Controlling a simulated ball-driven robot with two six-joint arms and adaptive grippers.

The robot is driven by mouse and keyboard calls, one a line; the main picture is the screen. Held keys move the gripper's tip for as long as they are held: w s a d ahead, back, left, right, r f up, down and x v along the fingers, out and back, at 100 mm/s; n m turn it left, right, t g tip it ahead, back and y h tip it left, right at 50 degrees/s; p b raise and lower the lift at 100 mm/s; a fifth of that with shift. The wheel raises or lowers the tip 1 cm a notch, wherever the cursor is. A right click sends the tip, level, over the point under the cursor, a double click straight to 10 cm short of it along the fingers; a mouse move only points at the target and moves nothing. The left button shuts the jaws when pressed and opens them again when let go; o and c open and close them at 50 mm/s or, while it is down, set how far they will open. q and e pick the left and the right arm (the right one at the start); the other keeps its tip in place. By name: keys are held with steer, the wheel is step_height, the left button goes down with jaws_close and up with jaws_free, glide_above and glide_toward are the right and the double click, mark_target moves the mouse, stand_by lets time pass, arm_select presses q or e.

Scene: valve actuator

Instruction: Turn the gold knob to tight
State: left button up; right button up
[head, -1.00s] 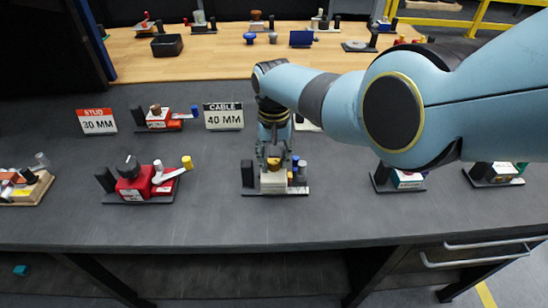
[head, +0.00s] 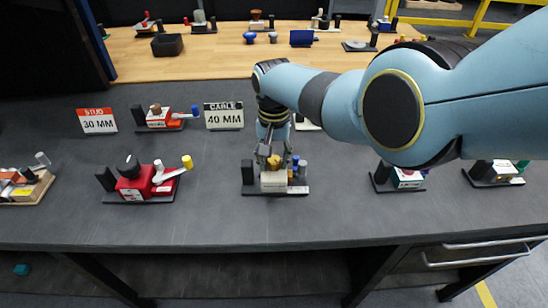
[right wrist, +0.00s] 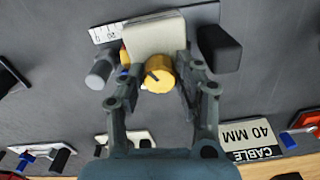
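The gold knob (right wrist: 159,74) is a short cylinder with a dark pointer mark, on a cream valve body (right wrist: 154,36) in the right wrist view. My right gripper (right wrist: 161,72) has one finger on each side of the knob. I cannot tell whether both pads touch it. In the head view the right gripper (head: 273,158) reaches down to the cream body (head: 273,181) on its dark base, and its fingers partly cover the knob. My left gripper is not in view.
A grey cylinder (right wrist: 99,74) and a black block (right wrist: 219,48) flank the valve body closely. A red valve unit (head: 133,188) stands to the left. The "CABLE 40 MM" sign (head: 224,116) stands behind. The bench front (head: 225,225) is clear.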

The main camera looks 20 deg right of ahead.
mark_target(274, 159)
steer(key=o, duration=0.3)
steer(key=shift+o, duration=0.2)
step_height(274, 159, up, 12)
stand_by(0.4)
